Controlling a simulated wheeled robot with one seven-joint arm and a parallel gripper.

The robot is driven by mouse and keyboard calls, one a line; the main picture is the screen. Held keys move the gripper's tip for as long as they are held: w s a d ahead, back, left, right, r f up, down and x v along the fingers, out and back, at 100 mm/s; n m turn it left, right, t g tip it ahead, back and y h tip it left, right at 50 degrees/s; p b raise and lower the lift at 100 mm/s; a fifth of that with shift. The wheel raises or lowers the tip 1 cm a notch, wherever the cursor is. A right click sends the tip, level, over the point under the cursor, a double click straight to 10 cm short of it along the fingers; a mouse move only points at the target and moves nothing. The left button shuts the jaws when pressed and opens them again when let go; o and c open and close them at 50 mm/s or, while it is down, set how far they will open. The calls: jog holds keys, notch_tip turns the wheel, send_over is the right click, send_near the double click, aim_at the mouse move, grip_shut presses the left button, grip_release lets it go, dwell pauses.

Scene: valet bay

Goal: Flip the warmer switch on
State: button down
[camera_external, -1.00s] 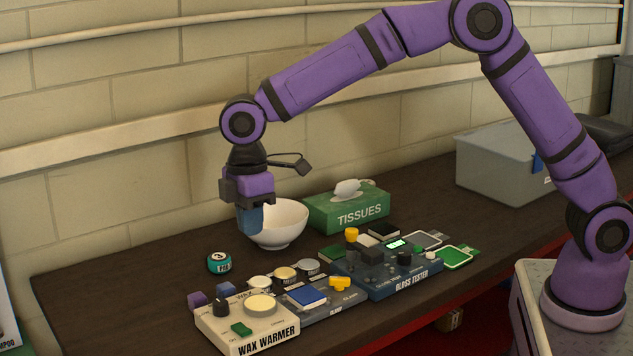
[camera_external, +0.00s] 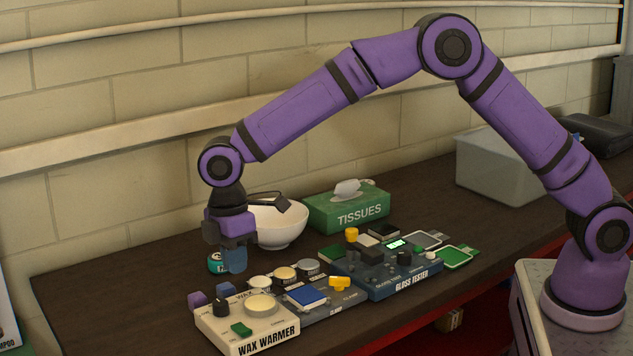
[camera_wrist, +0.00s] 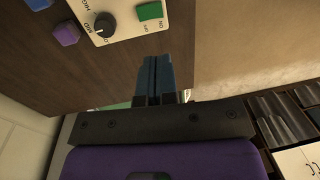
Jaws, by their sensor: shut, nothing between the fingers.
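The wax warmer (camera_external: 262,318) is a cream box labelled WAX WARMER at the bench's front left. It has a black knob (camera_external: 221,307), a round cream disc on top and a green switch (camera_external: 241,329) at its front left. In the wrist view the green switch (camera_wrist: 149,11) and black knob (camera_wrist: 105,24) show at the top. My gripper (camera_external: 235,262) is shut and empty, fingers pointing down, above and behind the warmer, apart from it. Its blue fingers (camera_wrist: 156,75) are together in the wrist view. Which way the switch is set I cannot tell.
A teal ball (camera_external: 214,263) is partly behind my gripper. A white bowl (camera_external: 283,229) and green tissue box (camera_external: 347,211) stand behind. The bench's left end is clear.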

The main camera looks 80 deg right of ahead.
aim_at(234, 344)
jog(key=f, duration=0.8)
jog(key=s+a+f, duration=0.1)
jog(key=f, duration=0.3)
jog(key=shift+s+a+f, duration=0.1)
jog(key=shift+s+f, duration=0.1)
jog(key=shift+f, duration=0.2)
jog(key=shift+w+d+r, duration=0.2)
jog(key=shift+w+d, duration=0.4)
jog(key=shift+d, duration=0.05)
jog(key=shift+r, duration=0.15)
notch_tip(234, 344, up, 14)
jog(key=w+d, duration=0.1)
dwell(0.3)
